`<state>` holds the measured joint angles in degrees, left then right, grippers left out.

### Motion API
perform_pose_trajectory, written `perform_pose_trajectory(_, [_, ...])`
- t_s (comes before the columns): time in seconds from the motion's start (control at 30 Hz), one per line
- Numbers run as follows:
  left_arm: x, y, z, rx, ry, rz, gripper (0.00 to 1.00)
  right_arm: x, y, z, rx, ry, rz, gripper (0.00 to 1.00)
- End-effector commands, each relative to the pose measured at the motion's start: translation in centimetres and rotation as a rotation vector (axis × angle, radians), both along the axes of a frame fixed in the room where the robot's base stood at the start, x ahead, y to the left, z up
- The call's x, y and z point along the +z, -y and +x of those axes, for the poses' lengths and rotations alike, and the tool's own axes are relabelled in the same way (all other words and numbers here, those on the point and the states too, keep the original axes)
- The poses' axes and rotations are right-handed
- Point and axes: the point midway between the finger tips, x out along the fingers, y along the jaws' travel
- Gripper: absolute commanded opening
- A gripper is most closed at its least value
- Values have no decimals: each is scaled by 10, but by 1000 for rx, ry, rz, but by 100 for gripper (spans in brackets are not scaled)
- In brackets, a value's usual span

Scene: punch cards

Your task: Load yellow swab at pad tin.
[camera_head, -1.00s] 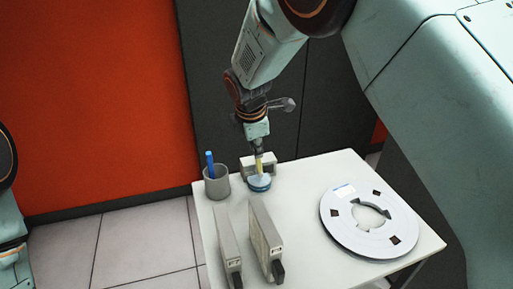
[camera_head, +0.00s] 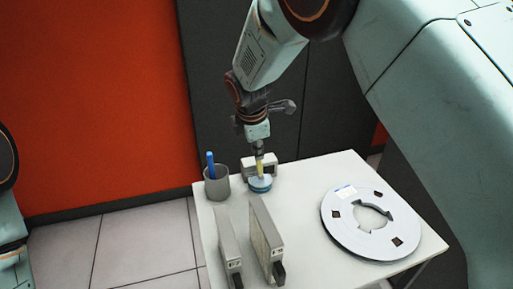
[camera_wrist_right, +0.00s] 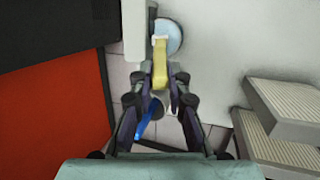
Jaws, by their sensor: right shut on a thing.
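My right gripper (camera_head: 258,150) is shut on the yellow swab (camera_head: 260,167), which points down at the round blue pad tin (camera_head: 260,184) near the back left of the white table. In the right wrist view the swab (camera_wrist_right: 160,65) runs out from between the fingers (camera_wrist_right: 159,100), and its pale tip overlaps the tin (camera_wrist_right: 169,37). I cannot tell whether the tip touches the pad. Of my left arm only a part shows at the left edge; its gripper is out of view.
A grey cup (camera_head: 217,186) with a blue stick (camera_head: 211,165) stands left of the tin. A grey block (camera_head: 250,172) is just behind the tin. Two upright grey cases (camera_head: 228,245) (camera_head: 266,238) stand in front. A white reel (camera_head: 345,232) lies at the right.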

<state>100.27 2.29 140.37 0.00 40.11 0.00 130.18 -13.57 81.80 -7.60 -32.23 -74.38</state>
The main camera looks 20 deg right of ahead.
Motion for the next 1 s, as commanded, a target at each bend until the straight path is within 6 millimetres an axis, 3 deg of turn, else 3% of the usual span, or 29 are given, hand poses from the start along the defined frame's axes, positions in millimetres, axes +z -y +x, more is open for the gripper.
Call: perform_pose_trajectory(1.0, [-2, 0, 0, 0, 0, 0, 41, -10, 0, 0, -1, -1, 0, 0])
